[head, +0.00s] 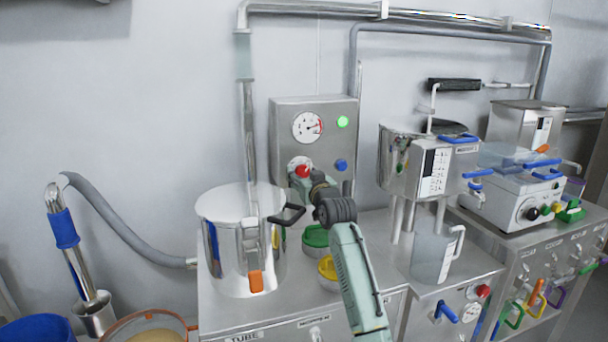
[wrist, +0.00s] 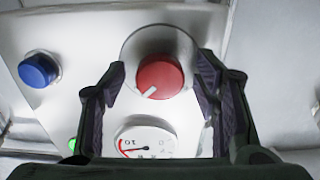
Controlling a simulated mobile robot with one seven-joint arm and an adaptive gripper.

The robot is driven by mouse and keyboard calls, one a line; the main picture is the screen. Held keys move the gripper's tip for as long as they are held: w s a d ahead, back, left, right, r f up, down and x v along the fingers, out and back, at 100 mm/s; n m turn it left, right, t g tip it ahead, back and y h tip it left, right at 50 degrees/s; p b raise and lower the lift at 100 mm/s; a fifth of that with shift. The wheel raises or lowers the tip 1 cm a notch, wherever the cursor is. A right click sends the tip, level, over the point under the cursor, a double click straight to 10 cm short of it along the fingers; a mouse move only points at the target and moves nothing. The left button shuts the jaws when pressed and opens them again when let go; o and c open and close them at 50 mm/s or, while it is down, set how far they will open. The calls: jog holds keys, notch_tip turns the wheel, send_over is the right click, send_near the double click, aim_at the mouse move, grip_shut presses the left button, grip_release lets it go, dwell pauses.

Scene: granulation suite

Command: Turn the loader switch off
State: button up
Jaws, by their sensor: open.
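A red rotary knob (wrist: 160,76) with a white pointer mark sits on a round plate on a steel control box. In the wrist view the mark points to the lower left. The knob also shows in the head view (head: 302,171), on the lower front of the control box (head: 283,112). My gripper (wrist: 162,80) is open, with one dark finger on each side of the knob. Gaps show between knob and fingers, and I cannot tell how far the fingertips are from the panel. No label for the knob is readable.
On the same box are a pressure gauge (head: 307,126), a lit green lamp (head: 343,122) and a blue button (head: 341,165). A lidded steel pot (head: 222,255) stands left of my arm; a steel hopper (head: 398,170) and a clear jug (head: 428,258) stand right.

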jog(key=c, duration=1.1)
jog(key=shift+c, duration=0.2)
jog(key=shift+f+n+b, duration=0.1)
jog(key=shift+n+b, duration=0.3)
jog(key=shift+b, duration=0.05)
jog(key=shift+f+n+b, duration=0.1)
jog(key=shift+n+b, duration=0.85)
jog(key=shift+n, duration=0.05)
jog(key=n+b, duration=0.3)
jog(key=n, duration=0.2)
jog(key=shift+d, duration=0.1)
jog(key=n+b, duration=0.1)
jog(key=n, duration=0.4)
jog(key=shift+r, duration=0.2)
jog(key=n, duration=0.5)
jog(key=shift+r, duration=0.1)
